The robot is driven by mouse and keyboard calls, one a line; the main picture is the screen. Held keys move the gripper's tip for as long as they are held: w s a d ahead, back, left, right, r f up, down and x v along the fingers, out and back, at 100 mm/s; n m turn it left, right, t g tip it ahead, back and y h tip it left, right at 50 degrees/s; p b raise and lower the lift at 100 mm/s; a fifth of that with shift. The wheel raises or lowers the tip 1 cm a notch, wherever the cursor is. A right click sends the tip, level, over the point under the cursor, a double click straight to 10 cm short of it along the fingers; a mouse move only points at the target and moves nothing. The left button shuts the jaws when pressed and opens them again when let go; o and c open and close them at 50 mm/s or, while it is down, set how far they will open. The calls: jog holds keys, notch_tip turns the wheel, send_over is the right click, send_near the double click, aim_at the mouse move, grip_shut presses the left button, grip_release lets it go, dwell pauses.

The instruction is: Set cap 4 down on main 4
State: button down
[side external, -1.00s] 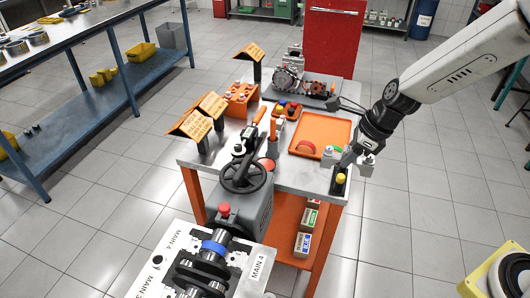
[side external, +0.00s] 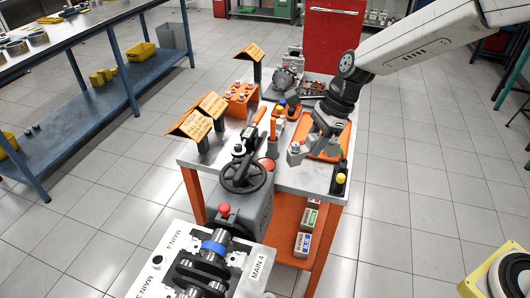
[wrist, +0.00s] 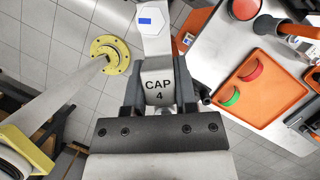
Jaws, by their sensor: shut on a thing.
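My gripper (side external: 312,141) is shut on cap 4 (wrist: 158,88), a grey block with "CAP 4" printed on the face towards the wrist camera. In the side view, cap 4 (side external: 296,156) hangs from the jaws above the cart top, by the left edge of the orange tray. The cap's underside is hidden.
The red-knobbed handwheel unit (side external: 245,195) stands between the cap and the block. The orange tray (wrist: 262,92) holds a red and a green curved piece. Orange signs (side external: 200,118) rise at the left.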

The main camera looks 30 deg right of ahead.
jog(key=w+a+n+g, duration=0.2)
jog(key=a+n+g, duration=0.1)
jog(key=a+n, duration=0.55)
jog(key=n+h, duration=0.8)
jog(key=n, duration=1.2)
send_over(215, 247)
notch_tip(215, 247, down, 5)
jog(key=shift+w+a+f+g, duration=0.25)
jog(key=shift+f+g, duration=0.1)
jog(key=shift+g, duration=0.05)
jog(key=shift+f, duration=0.15)
jog(key=shift+f, duration=2.8)
jog(key=shift+f, duration=2)
